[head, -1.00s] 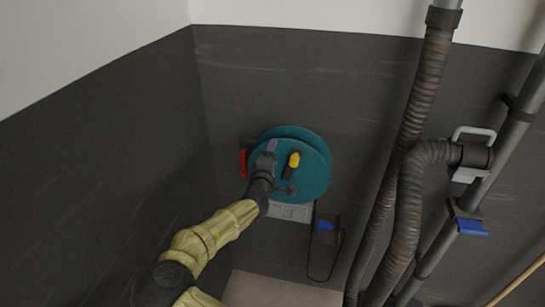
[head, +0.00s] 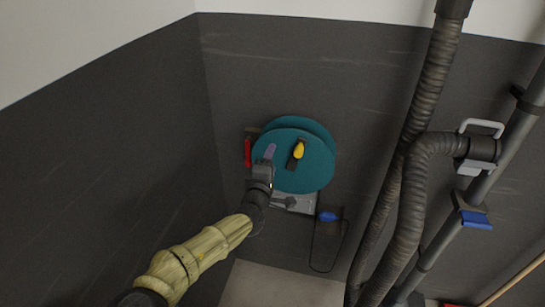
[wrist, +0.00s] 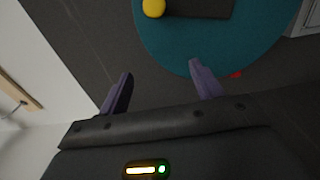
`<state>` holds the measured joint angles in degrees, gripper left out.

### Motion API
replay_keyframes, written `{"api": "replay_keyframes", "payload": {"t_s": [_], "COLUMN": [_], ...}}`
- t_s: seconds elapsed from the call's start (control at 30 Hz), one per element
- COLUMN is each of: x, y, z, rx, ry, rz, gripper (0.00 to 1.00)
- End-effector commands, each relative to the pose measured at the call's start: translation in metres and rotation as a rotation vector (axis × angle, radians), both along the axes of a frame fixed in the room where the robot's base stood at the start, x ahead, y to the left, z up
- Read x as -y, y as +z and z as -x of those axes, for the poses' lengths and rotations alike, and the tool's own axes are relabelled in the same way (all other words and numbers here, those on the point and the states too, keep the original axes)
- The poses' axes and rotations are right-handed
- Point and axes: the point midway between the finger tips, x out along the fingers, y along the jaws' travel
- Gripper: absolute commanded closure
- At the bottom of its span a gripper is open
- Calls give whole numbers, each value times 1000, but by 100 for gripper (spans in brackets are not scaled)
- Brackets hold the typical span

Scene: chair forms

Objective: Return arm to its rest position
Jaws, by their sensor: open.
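My gripper (wrist: 160,88) is open and empty in the wrist view, its two purple fingers spread apart. In the head view my gripper (head: 268,152) is seen end-on in front of a teal disc-shaped fixture (head: 312,170) on the dark wall. The teal disc also fills the top of the wrist view (wrist: 215,50), beyond the fingers. I cannot tell from the head view whether the fingers touch it; in the wrist view they appear apart from it. My arm, in a yellowish sleeve, hides part of the wall and floor.
The disc carries a yellow knob (head: 299,151) on a dark lever. A red handle (head: 248,152) is to its left, a box with a blue part (head: 328,217) below. Thick dark hoses (head: 413,170) and a pipe with a blue clip (head: 474,219) stand right. The left wall is bare.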

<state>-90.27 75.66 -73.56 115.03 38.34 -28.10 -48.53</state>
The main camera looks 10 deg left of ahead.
Motion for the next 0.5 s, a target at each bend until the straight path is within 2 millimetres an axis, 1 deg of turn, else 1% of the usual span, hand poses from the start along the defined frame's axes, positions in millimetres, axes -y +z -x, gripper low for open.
{"api": "replay_keyframes", "payload": {"t_s": [0.1,0.2,0.5], "x": [-1,-1,-1], "y": [0,0,0], "z": [12,19,21], "rx": [0,0,0], "ry": [1,1,0], "rz": [0,0,0], "gripper": [35,35,35]}}
